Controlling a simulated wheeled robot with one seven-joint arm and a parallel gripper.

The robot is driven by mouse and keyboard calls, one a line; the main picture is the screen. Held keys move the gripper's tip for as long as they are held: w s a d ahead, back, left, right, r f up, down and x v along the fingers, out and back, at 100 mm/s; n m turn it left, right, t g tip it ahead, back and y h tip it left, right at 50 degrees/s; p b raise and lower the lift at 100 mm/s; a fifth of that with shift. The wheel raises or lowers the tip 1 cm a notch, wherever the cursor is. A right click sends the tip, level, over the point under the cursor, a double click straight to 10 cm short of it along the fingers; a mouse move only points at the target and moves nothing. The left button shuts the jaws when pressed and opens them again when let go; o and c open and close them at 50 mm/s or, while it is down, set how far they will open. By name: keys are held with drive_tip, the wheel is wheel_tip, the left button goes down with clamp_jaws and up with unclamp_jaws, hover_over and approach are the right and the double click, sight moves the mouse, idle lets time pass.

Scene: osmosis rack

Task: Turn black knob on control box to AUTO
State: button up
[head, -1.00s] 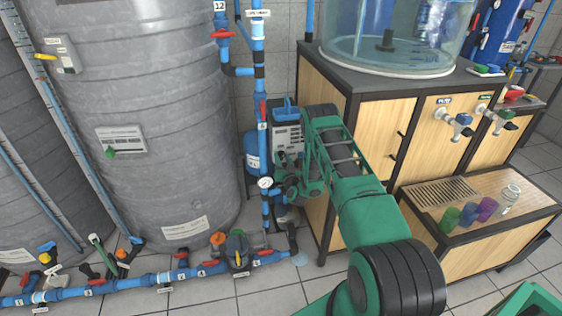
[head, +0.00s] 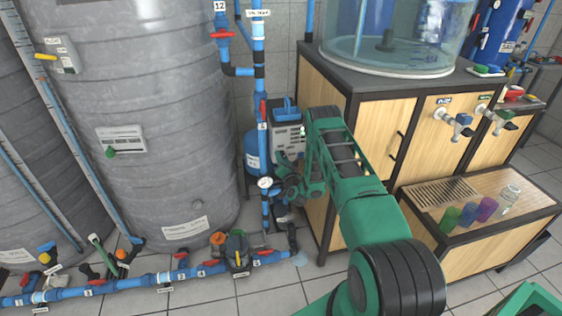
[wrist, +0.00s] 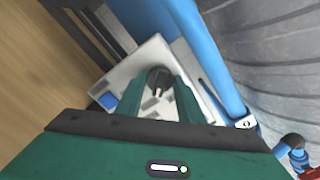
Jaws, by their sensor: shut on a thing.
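The control box (wrist: 128,75) is a pale grey panel that looks tilted in the wrist view. Its black knob (wrist: 158,76) sits between the two green fingertips of my gripper (wrist: 158,88), which is shut on it. The knob's lower part and the markings around it are too small or hidden to read. In the head view the box (head: 287,136) is light grey, beside the blue pipe, partly behind my arm. My gripper (head: 291,186) is low in front of it there, and the knob is hidden.
A vertical blue pipe (wrist: 214,60) runs close beside the box, with the big grey tank (head: 165,120) beyond it. A wooden cabinet (head: 325,105) stands close on the box's other side. Valves and floor pipes (head: 210,268) lie below. Open tiled floor is at the front.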

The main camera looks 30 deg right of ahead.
drive_tip(key=shift+d, duration=0.15)
drive_tip(key=o, duration=1.1)
drive_tip(key=shift+c, duration=0.2)
drive_tip(key=v, duration=1)
drive_tip(key=shift+s, duration=0.3)
